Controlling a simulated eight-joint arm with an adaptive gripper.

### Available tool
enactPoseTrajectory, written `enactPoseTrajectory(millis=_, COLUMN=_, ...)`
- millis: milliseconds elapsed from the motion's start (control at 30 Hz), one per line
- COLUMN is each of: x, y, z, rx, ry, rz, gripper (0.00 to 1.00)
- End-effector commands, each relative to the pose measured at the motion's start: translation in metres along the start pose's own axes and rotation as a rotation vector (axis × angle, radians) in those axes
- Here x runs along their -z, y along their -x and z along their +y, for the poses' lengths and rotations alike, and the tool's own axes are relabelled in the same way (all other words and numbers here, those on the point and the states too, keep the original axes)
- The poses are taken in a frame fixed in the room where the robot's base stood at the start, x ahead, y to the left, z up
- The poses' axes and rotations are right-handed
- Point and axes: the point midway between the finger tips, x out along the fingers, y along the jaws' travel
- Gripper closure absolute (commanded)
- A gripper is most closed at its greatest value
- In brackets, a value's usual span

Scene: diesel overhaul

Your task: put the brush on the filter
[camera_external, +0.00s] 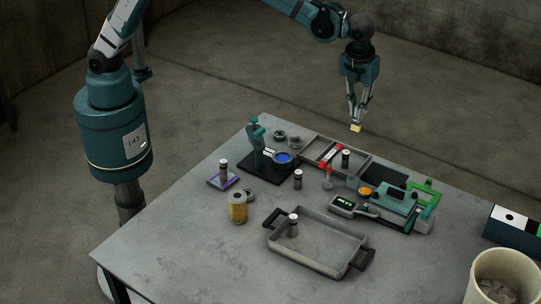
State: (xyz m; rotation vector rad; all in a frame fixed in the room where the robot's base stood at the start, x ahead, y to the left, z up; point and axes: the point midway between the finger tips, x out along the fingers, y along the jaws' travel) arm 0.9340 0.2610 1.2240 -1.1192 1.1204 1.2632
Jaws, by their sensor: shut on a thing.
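My gripper (357,122) is high above the back edge of the table, with its fingers pointing down. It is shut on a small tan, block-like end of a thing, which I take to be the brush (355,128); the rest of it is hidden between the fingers. The filter (238,210) is a short yellow cylinder with a grey top, standing upright on the table at the left front. The brush is well apart from it, farther back and to the right. Nothing is seen lying on the filter's top.
A grey tray (272,241) with dark handles stands at the front. A dark stand (255,150), a divided tray (308,146) and teal equipment (393,197) fill the back and right. Several small dark cylinders stand about. The left front tabletop (170,240) is clear.

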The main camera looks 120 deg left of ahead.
Motion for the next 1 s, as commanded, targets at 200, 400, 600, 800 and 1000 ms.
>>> enactPoseTrajectory(millis=200, x=0.041, y=0.007, z=0.014, rx=0.000, ry=-0.002, rz=0.001, gripper=1.00)
enactPoseTrajectory(millis=400, x=0.093, y=0.016, z=0.036, rx=0.000, ry=-0.005, rz=0.002, gripper=1.00)
enactPoseTrajectory(millis=600, x=0.153, y=0.026, z=0.069, rx=0.001, ry=-0.005, rz=0.002, gripper=1.00)
enactPoseTrajectory(millis=800, x=0.209, y=0.032, z=0.107, rx=0.001, ry=-0.005, rz=0.002, gripper=1.00)
enactPoseTrajectory(millis=1000, x=0.259, y=0.036, z=0.151, rx=0.000, ry=-0.005, rz=0.002, gripper=1.00)
